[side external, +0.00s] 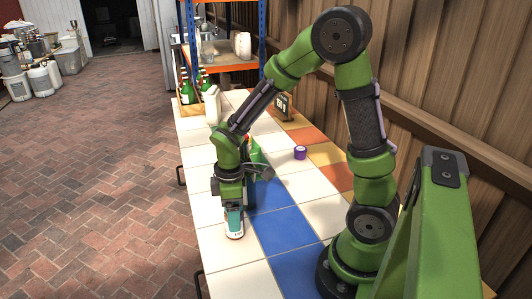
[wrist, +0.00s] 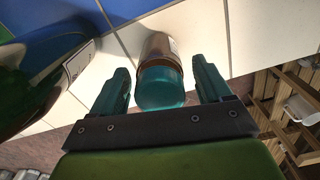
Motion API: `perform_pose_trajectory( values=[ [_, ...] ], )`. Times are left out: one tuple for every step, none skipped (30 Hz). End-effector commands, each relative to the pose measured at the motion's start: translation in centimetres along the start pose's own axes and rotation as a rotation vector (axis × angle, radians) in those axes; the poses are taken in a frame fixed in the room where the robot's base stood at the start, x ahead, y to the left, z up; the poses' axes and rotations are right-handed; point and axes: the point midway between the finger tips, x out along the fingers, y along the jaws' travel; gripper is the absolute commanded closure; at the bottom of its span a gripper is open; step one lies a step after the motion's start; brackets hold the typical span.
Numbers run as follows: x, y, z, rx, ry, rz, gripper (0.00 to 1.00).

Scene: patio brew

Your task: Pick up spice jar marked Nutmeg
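A small jar with a teal lid (wrist: 161,86) and a brownish body stands on the tiled table between my gripper's fingers. In the side external view the jar (side external: 235,233) shows below my gripper (side external: 232,212), near the table's left edge. Its label is too small to read, so I cannot tell if it says Nutmeg. In the wrist view my gripper (wrist: 162,88) is open, with one teal finger on each side of the lid. Narrow gaps show between the lid and both fingers.
A green bottle (side external: 256,158) stands close behind my gripper; it fills the left of the wrist view (wrist: 28,90). Blue tiles right of the jar are clear.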

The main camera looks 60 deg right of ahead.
Motion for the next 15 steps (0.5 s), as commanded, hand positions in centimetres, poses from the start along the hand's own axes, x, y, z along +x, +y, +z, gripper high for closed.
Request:
perform_pose_trajectory(
  values=[
    [-0.02,0.01,-0.01,0.000,0.000,0.000,0.31],
    [-0.02,0.01,-0.01,0.000,0.000,0.000,0.36],
    [-0.03,0.01,-0.01,0.000,0.000,0.000,0.42],
    [-0.03,0.01,-0.01,0.000,0.000,0.000,0.46],
    [-0.03,0.01,-0.01,0.000,0.000,0.000,0.51],
    [-0.03,0.01,-0.01,-0.001,0.000,0.000,0.57],
    [-0.04,0.01,-0.01,-0.001,0.000,0.000,0.62],
    [-0.04,0.01,-0.01,-0.001,0.000,0.000,0.66],
    [-0.04,0.01,-0.01,0.000,0.000,0.000,0.72],
    [-0.04,0.01,-0.01,-0.001,0.000,0.000,0.77],
    [-0.04,0.01,-0.01,-0.001,0.000,0.000,0.82],
    [-0.06,0.02,-0.02,-0.001,0.001,0.001,0.83],
    [-0.06,0.02,-0.03,-0.001,0.001,0.001,0.83],
    [-0.06,0.02,-0.03,-0.001,0.001,0.001,0.83],
    [-0.06,0.02,-0.03,-0.001,0.001,0.001,0.83]
  ],
)
